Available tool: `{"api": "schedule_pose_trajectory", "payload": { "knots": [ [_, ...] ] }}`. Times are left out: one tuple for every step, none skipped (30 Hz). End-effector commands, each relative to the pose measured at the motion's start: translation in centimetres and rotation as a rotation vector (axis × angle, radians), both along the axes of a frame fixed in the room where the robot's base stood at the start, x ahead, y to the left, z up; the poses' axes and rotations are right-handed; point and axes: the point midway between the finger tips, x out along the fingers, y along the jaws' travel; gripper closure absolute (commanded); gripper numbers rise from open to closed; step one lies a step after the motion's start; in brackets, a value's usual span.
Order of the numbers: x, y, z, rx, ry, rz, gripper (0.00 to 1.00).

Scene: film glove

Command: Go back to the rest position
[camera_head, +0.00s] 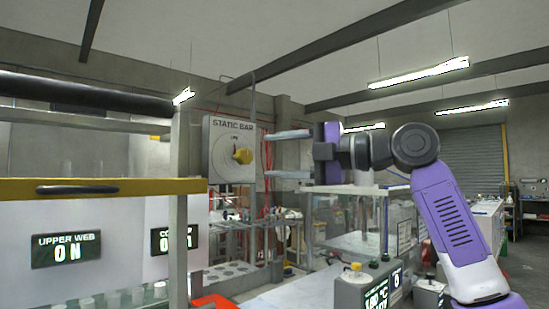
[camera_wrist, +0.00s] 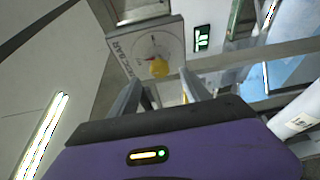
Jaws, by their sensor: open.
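My gripper (camera_head: 288,155) is raised in the middle of the head view, with my purple arm coming up from the lower right. Its two fingers are apart and empty, pointing left toward the grey STATIC BAR panel (camera_head: 219,142).
A control box (camera_head: 366,288) with a yellow knob stands below my arm. An orange-red bin (camera_head: 215,302) sits at the bottom. Glass enclosures stand behind my gripper.

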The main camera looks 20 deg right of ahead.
Motion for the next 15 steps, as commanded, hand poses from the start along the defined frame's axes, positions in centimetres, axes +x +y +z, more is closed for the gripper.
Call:
{"api": "schedule_pose_trajectory", "payload": {
  "knots": [
    [0.0, 0.0, 0.0, 0.0, 0.0, 0.0, 0.45],
    [0.0, 0.0, 0.0, 0.0, 0.0, 0.0, 0.45],
    [0.0, 0.0, 0.0, 0.0, 0.0, 0.0, 0.45],
    [0.0, 0.0, 0.0, 0.0, 0.0, 0.0, 0.45],
    [0.0, 0.0, 0.0, 0.0, 0.0, 0.0, 0.45],
    [0.0, 0.0, 0.0, 0.0, 0.0, 0.0, 0.45],
    [0.0, 0.0, 0.0, 0.001, 0.001, 0.0, 0.45],
    [0.0, 0.0, 0.0, 0.004, 0.003, 0.0, 0.45],
    [0.0, 0.0, 0.0, 0.012, 0.01, 0.0, 0.45],
    [0.1, 0.0, 0.0, 0.023, 0.017, 0.0, 0.45],
    [0.1, 0.0, 0.2, 0.041, 0.024, -0.001, 0.45],
    [0.1, -0.1, 0.5, 0.072, 0.034, -0.006, 0.45],
    [0.3, -0.3, 0.8, 0.101, 0.039, -0.014, 0.45],
    [0.4, -0.5, 1.2, 0.131, 0.043, -0.025, 0.45],
    [0.5, -0.7, 2.0, 0.175, 0.044, -0.04, 0.45]
  ]
}}
